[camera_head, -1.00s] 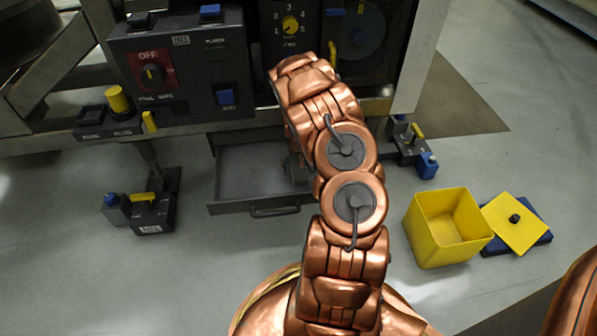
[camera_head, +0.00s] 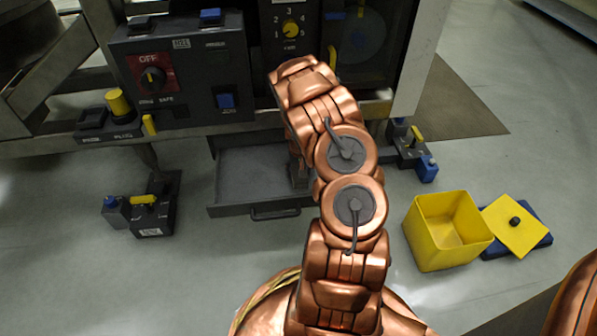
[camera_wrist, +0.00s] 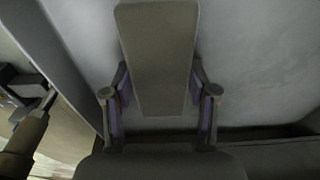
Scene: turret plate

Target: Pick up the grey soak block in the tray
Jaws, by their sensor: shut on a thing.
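The tray (camera_head: 232,172) is a dark grey open drawer with a handle, pulled out below the machine in the head view. In the wrist view its pale grey floor (camera_wrist: 255,65) fills much of the picture. The grey soak block (camera_wrist: 158,50) is a long grey-brown piece between the two fingers. My gripper (camera_wrist: 160,94) is shut on it, with one finger on each side. I cannot tell whether the block touches the tray floor. In the head view my arm hides the block and the tray's right part.
A control box (camera_head: 183,75) with a red OFF dial stands above the tray at left. A yellow open bin (camera_head: 447,232) and a yellow lid (camera_head: 514,224) are on the floor at right. A dark clamp-like foot (camera_head: 152,218) is at left. Floor in front is clear.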

